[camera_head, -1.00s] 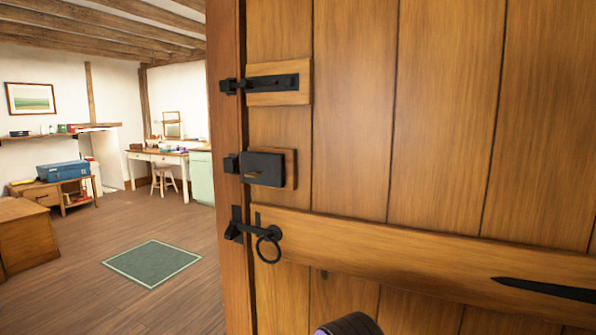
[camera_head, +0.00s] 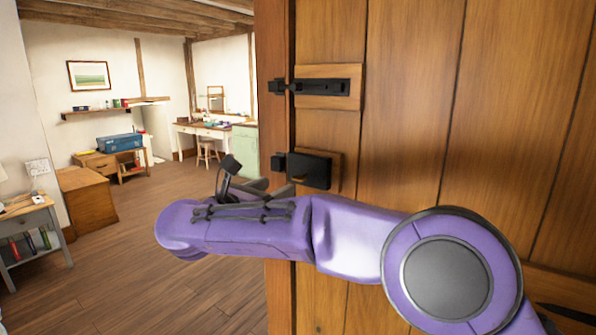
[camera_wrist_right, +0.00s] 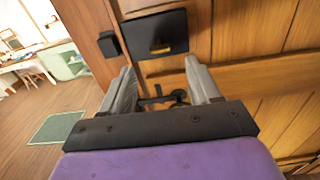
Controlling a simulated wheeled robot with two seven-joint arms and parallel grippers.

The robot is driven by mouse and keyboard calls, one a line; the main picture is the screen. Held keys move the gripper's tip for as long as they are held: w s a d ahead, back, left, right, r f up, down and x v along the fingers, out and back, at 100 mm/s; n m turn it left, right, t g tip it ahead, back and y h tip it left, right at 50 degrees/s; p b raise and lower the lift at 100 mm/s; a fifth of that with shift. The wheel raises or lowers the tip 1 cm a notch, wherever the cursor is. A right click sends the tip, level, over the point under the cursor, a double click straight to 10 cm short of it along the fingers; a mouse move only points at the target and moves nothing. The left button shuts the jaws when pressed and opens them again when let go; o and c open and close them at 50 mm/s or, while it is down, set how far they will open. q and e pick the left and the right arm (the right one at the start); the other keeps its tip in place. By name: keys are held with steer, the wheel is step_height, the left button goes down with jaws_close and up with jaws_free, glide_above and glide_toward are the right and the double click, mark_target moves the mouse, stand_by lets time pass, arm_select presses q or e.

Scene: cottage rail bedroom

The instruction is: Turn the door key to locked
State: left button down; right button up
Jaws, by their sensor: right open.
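The black lock box (camera_head: 310,171) is mounted on the wooden door near its left edge. In the right wrist view the lock box (camera_wrist_right: 170,30) lies just beyond my fingertips, with a small brass-coloured piece (camera_wrist_right: 160,49), seemingly the key, low on its face. Its exact angle is too small to tell. My right gripper (camera_wrist_right: 160,70) is open and empty, its two grey fingers pointing toward the lock, apart from it. In the head view my purple right arm crosses in front of the door, and the right gripper (camera_head: 256,185) is partly hidden behind it. My left gripper is not in view.
A black sliding bolt (camera_head: 322,86) sits above the lock. A black ring handle (camera_wrist_right: 180,96) lies below it, seen between my fingers. The room at left has open floor, a green mat (camera_wrist_right: 57,128), a desk (camera_head: 200,128) and a wooden cabinet (camera_head: 88,200).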

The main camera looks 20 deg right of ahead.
mark_target(298, 177)
steer(key=p+x, duration=0.3)
steer(key=x, duration=0.6)
steer(key=shift+w, duration=0.1)
steer(key=shift+w+d+f, duration=0.1)
steer(key=shift+w+d, duration=0.15)
steer(key=shift+d, duration=0.05)
steer(key=shift+w+d+f, duration=0.1)
steer(key=shift+w+f, duration=0.05)
steer(key=c, duration=1)
